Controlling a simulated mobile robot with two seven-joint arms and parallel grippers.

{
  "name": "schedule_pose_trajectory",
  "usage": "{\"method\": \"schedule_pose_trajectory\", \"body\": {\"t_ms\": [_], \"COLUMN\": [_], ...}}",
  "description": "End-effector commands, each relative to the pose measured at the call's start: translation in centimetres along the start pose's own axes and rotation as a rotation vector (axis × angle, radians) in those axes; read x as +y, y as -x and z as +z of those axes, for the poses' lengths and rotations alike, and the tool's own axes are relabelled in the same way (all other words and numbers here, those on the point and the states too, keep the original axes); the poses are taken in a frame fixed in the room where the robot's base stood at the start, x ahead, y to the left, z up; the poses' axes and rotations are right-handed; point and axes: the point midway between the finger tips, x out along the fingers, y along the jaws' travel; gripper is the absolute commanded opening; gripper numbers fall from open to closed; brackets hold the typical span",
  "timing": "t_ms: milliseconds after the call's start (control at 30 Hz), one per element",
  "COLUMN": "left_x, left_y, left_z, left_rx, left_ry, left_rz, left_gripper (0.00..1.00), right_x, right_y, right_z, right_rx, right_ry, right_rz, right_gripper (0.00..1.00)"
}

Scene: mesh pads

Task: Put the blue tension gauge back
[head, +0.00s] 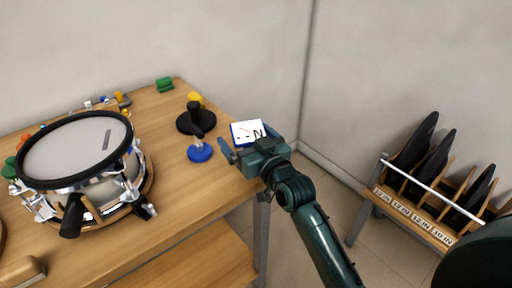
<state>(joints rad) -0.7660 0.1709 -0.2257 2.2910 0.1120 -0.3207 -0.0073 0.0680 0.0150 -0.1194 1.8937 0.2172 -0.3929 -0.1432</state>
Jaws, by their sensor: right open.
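My left gripper is not in view.
A snare drum (75,150) fills the table's left part. A green block (165,85) sits at the back edge. A wooden rack (415,218) with black pads is on the right.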

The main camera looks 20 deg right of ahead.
Motion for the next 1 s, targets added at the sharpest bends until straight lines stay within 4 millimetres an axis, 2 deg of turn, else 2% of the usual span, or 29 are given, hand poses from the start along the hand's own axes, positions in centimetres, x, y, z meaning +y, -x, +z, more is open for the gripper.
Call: {"method": "schedule_pose_trajectory", "body": {"t_ms": [500,633,800,867,967,1000], "left_x": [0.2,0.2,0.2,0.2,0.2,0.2], "left_y": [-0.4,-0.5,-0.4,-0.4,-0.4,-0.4], "left_z": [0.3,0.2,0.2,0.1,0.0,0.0], "left_rx": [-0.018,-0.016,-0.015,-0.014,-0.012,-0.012], "left_ry": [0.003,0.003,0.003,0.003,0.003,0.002], "left_rz": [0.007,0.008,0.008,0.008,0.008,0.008], "left_gripper": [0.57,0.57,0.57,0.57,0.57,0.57], "right_x": [0.1,0.0,0.0,-0.3,-1.8,-2.6], "right_y": [9.9,11.3,12.0,12.5,14.9,16.3], "right_z": [0.2,0.1,0.2,1.0,4.5,6.3], "right_rx": [-0.005,-0.004,-0.005,-0.026,-0.118,-0.167], "right_ry": [0.002,0.0,-0.001,-0.004,-0.02,-0.031], "right_rz": [0.0,0.001,0.0,-0.005,-0.028,-0.039], "right_gripper": [0.99,0.99,0.99,0.99,0.99,0.99]}}
